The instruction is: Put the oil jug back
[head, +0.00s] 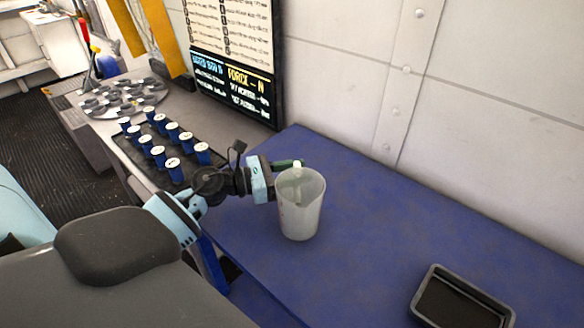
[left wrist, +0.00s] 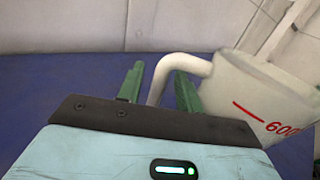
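The oil jug (head: 300,212) is a pale, translucent jug standing upright on the blue bench top. In the left wrist view the jug (left wrist: 262,95) is at the right, with red markings reading 600, and its white handle (left wrist: 163,75) curves toward my gripper. My left gripper (head: 288,165) is at the jug's far left side. Its green fingers (left wrist: 157,85) are apart, with the handle between them. A gap shows between the left finger and the handle; the right finger is close to the jug's wall. My right gripper is not in view.
A dark tray with a grey rim (head: 424,303) lies on the blue bench (head: 375,235) at the lower right. Several blue white-topped containers (head: 158,152) stand in a black rack left of my arm. A black board (head: 236,95) leans against the wall. The bench between jug and tray is clear.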

